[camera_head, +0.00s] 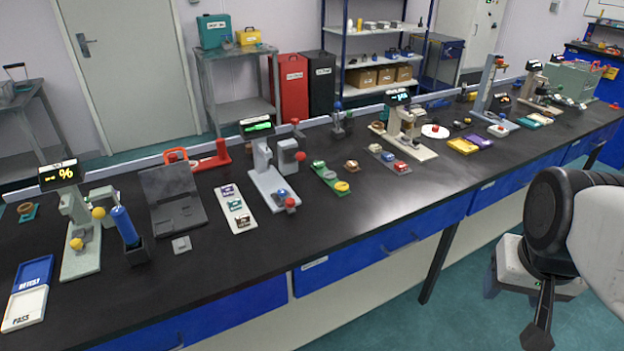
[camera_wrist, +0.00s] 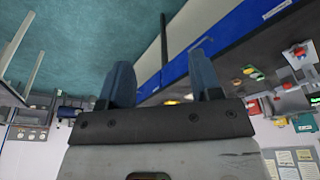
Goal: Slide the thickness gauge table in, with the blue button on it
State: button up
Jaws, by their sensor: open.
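My gripper (camera_head: 518,310) hangs in front of the bench at the lower right of the head view, apart from everything on the bench. In the wrist view my gripper (camera_wrist: 162,76) shows two blue-grey fingers spread apart with nothing between them. A small blue button-like piece (camera_head: 388,157) sits on a grey strip with a red piece, in front of a cream stand instrument (camera_head: 407,130) with a lit display. Another instrument (camera_head: 272,175) with a green display and a red knob stands left of it. I cannot tell which is the thickness gauge, or make out its sliding table.
The long black bench (camera_head: 330,235) has clear room along its front edge. A green strip (camera_head: 330,178) with small pieces, a white strip (camera_head: 235,210) with samples and a yellow-knobbed instrument (camera_head: 80,225) stand on it. Blue drawers (camera_head: 385,245) line its front.

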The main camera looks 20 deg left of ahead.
jog(key=w+a, duration=0.7)
jog(key=w, duration=0.5)
jog(key=t, duration=0.2)
send_near(290, 200)
jog(key=f, duration=0.1)
jog(key=shift+w+d+f, duration=0.1)
jog(key=shift+w, duration=0.15)
jog(key=shift+f, duration=0.1)
jog(key=shift+x, duration=3.8)
